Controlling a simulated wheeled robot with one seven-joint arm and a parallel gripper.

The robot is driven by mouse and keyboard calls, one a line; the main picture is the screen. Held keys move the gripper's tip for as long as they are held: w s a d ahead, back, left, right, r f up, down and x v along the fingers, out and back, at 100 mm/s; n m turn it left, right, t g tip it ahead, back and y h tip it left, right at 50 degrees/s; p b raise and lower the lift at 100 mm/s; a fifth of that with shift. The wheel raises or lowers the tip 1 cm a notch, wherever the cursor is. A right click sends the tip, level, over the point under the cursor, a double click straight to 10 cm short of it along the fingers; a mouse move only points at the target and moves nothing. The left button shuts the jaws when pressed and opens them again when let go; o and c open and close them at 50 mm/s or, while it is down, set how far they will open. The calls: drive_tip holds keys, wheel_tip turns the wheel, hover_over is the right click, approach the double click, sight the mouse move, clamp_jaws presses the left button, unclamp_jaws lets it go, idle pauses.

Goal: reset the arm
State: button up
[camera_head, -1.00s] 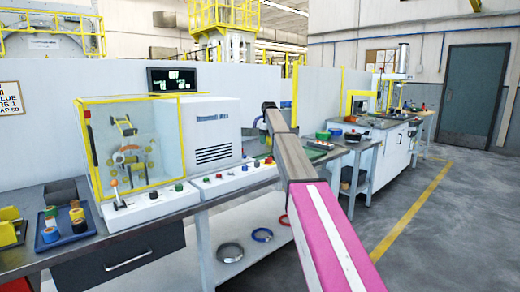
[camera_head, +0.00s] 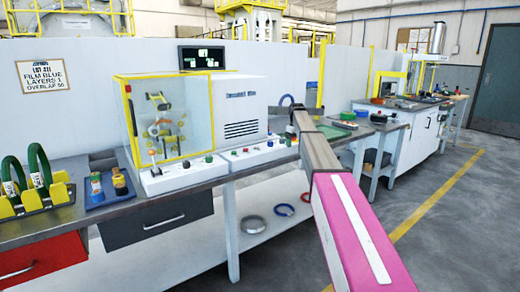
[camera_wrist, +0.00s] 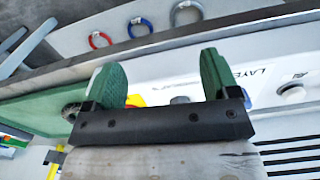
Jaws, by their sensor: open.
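My gripper (camera_wrist: 160,80) shows in the wrist view with its two green fingertips wide apart and nothing between them. It is over the bench beside the white control panel (camera_wrist: 180,76), with the machine casing at the lower right. In the head view my arm reaches from the lower right toward the bench, right of the white wrapping machine (camera_head: 235,90). The fingers cannot be made out there.
Two green coils (camera_head: 40,165) stand in a yellow rack (camera_head: 62,192) at the left, beside a dark tray (camera_head: 120,201) of rolls. Grey (camera_head: 252,224), blue (camera_head: 284,210) and red (camera_head: 305,197) rings lie on the lower shelf. The floor at right is clear.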

drive_tip(key=s+f+m, duration=0.3)
drive_tip(key=s+f, duration=1.8)
drive_tip(key=s, duration=0.4)
drive_tip(key=s+f+m, duration=0.1)
drive_tip(key=s+f, duration=0.3)
drive_tip(key=s, duration=0.8)
drive_tip(key=s+f+m, duration=0.2)
drive_tip(key=s+f, duration=0.3)
drive_tip(key=s, duration=0.7)
drive_tip(key=shift+s, duration=0.3)
drive_tip(key=shift+d+f, duration=0.1)
